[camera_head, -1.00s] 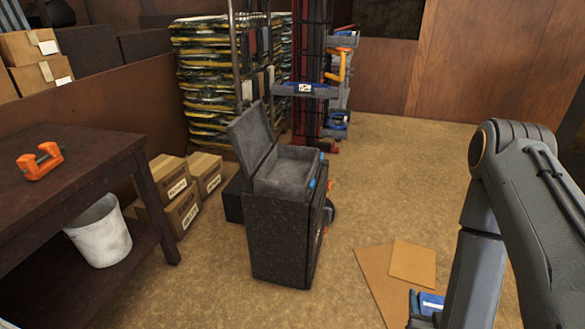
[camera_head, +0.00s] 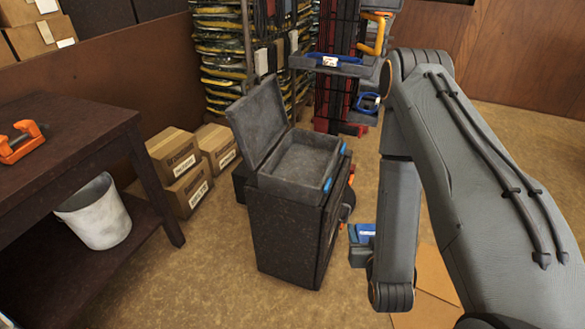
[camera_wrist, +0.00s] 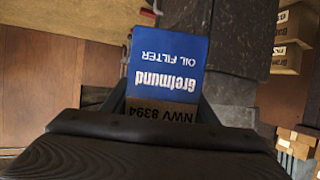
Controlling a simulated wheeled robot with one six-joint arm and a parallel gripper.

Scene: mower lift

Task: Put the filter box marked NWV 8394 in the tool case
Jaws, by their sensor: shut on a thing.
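The filter box (camera_wrist: 165,65) is blue with a brown end marked NWV 8394, and its lettering is upside down in the wrist view. My gripper (camera_wrist: 160,98) is shut on it. In the head view a bit of the blue box (camera_head: 366,232) shows beside my gripper (camera_head: 359,248), partly hidden by my arm. The tool case (camera_head: 300,164) is dark grey, with its lid (camera_head: 258,120) raised and its tray looking empty. It tops a black speckled body on the floor. My gripper is apart from the case, to its right and lower in the picture.
A dark table (camera_head: 70,135) with an orange clamp (camera_head: 20,142) on top and a white bucket (camera_head: 95,212) on its shelf stands left. Cartons (camera_head: 187,190) lie between table and case. A rack with trays (camera_head: 340,65) stands behind. Flat cardboard (camera_head: 425,285) lies right.

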